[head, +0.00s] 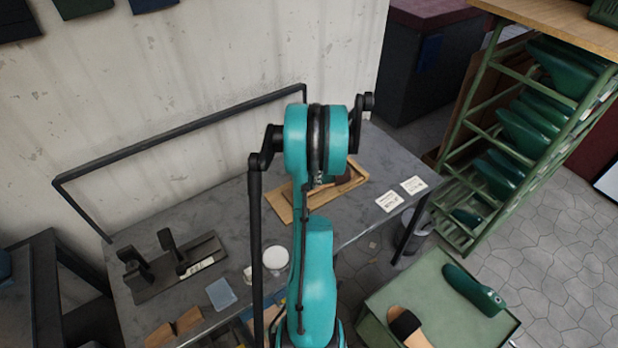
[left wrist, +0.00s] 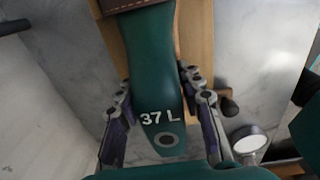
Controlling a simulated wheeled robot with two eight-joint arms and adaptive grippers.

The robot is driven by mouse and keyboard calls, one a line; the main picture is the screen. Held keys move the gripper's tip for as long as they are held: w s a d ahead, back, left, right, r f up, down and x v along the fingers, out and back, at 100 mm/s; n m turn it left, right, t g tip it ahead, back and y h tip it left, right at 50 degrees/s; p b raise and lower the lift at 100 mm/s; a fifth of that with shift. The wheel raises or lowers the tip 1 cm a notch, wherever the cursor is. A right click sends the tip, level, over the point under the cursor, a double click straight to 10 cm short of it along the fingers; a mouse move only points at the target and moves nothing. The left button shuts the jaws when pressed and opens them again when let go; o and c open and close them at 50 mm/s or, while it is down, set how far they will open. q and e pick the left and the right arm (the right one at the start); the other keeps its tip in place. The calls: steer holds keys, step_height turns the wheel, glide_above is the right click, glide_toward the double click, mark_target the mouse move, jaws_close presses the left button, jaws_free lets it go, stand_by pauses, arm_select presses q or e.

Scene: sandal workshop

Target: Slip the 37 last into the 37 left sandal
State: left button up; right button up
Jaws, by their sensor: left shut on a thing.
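The green last marked 37 L (left wrist: 154,70) is between the fingers of my left gripper (left wrist: 156,88) in the left wrist view. The gripper is shut on it near its marked end, which has a round hole. The last's far end runs up to a brown stitched strap (left wrist: 122,3) of the sandal at the top edge. I cannot tell how far it passes under. In the head view, my teal arm hides the left gripper and the held last. My right gripper is not in view.
A wooden board (head: 285,205) lies on the grey bench (head: 232,205) behind my arm, with two white cards (head: 389,201) to its right. A black stand (head: 175,262) is at left. A green cart (head: 432,285) holds another green last (head: 472,289). A green rack (head: 470,142) of lasts stands at right.

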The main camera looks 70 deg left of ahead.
arm_select(q)
steer(key=shift+w+a, duration=0.1)
steer(key=shift+w, duration=0.3)
steer(key=o, duration=1.2)
steer(key=shift+o, duration=0.2)
steer(key=r, duration=1.2)
steer(key=shift+w, duration=0.3)
